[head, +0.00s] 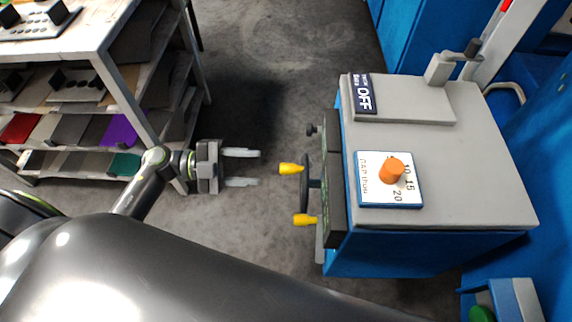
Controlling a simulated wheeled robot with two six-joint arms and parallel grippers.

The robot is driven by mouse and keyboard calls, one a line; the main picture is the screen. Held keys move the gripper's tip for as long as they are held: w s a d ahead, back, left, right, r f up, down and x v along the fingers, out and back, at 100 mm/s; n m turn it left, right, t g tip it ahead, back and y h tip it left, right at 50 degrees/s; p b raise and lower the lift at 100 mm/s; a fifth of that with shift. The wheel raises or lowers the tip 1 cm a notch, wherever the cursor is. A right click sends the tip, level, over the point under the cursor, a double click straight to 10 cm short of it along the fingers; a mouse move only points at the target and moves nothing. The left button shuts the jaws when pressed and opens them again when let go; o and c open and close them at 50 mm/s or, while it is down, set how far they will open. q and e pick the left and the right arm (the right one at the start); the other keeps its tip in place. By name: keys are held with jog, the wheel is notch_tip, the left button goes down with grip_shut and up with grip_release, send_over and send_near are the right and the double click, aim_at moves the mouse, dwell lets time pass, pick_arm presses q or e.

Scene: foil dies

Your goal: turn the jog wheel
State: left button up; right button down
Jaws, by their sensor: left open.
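The jog wheel (305,184) is a dark wheel seen nearly edge-on, on the left face of a blue and grey machine. It has two yellow handles, an upper one (290,169) and a lower one (304,220). My left gripper (241,168) is open and empty, to the left of the wheel, with its pale fingers pointing right toward it. A gap separates the fingertips from the upper yellow handle. My right gripper is not in view.
The machine's grey top (465,160) carries an orange knob (391,170) on a numbered plate and an "OFF" sign (365,94). A shelf unit (104,40) with dies stands at the left. Grey floor (265,50) lies open between them. A green button (481,314) is at the bottom right.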

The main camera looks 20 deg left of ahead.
aim_at(286, 168)
pick_arm(q)
jog(key=x, duration=0.8)
jog(key=shift+w+d, duration=0.1)
jog(key=shift+d, duration=0.15)
grip_shut()
